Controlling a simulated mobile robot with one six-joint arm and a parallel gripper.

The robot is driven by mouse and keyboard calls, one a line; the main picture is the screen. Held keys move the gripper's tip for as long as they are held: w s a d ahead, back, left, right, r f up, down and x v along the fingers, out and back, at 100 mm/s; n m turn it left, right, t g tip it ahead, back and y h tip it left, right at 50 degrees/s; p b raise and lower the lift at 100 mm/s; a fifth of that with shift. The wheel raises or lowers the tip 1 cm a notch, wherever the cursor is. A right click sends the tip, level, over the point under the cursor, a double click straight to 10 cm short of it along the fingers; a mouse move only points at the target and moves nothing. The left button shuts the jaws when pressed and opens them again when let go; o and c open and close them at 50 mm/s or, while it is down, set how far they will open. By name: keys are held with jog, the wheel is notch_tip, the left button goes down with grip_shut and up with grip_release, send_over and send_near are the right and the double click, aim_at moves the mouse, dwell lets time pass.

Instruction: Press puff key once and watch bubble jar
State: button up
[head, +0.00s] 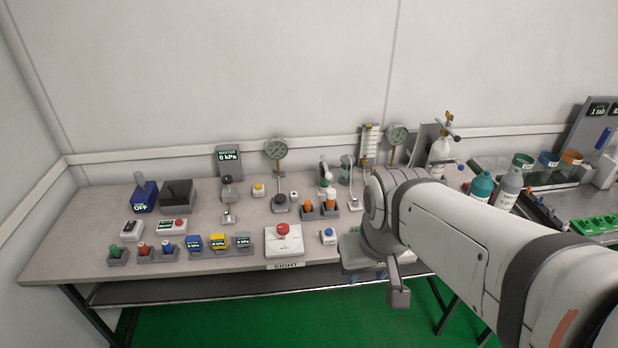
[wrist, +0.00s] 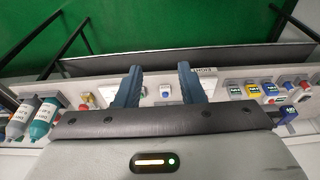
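My gripper (wrist: 160,68) shows in the wrist view with its two dark blue fingers spread apart and nothing held between them. In the head view my gripper hangs low over the right part of the bench, partly behind my arm. A small white box with a blue button (head: 328,235) sits near the bench's front edge, left of my gripper. It appears between the fingers in the wrist view (wrist: 165,90), apart from them. No label marks it readably as the puff key. A small clear jar (head: 346,165) stands at the back, left of my arm; its contents are too small to tell.
A red mushroom button (head: 283,230) sits left of the blue one. Colored testers (head: 218,240), gauges (head: 276,150) and an orange pair of holders (head: 318,208) crowd the bench (head: 100,195). Bottles (head: 481,186) stand right of my arm.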

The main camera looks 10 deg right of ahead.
grip_shut()
dwell(1.4)
